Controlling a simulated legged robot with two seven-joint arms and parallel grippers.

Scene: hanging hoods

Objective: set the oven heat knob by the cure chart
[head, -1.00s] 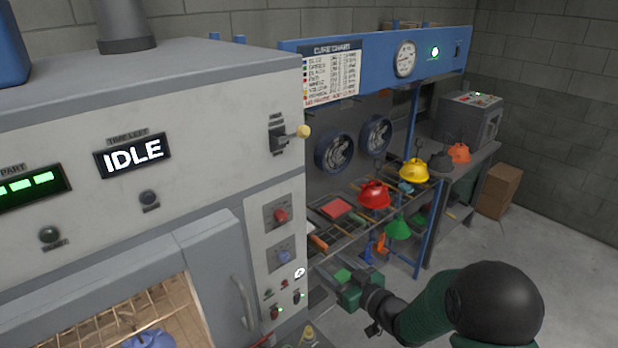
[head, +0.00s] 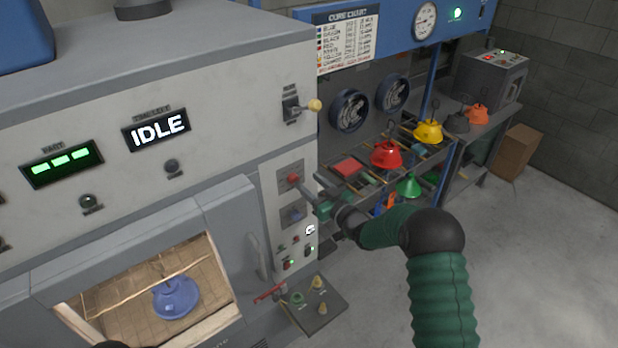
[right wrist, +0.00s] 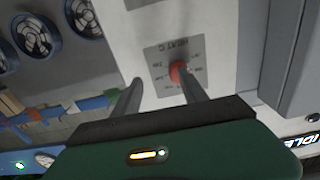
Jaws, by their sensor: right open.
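The red heat knob (head: 293,179) sits on a grey dial plate on the oven's right-hand panel. In the right wrist view the knob (right wrist: 178,73) shows beside the tip of one finger, under upside-down "HEAT C" lettering. My right gripper (head: 307,187) is open and empty, its fingers pointing at the panel close to the knob. I cannot tell whether a finger touches it. The knob's pointer is not readable. The cure chart (head: 347,39) hangs right of the oven, with coloured rows too small to read surely. My left gripper is not in view.
A blue hood (head: 176,298) shows through the oven window. A small shelf with knobs (head: 315,303) juts out below. Red and yellow hoods hang over the rack at right.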

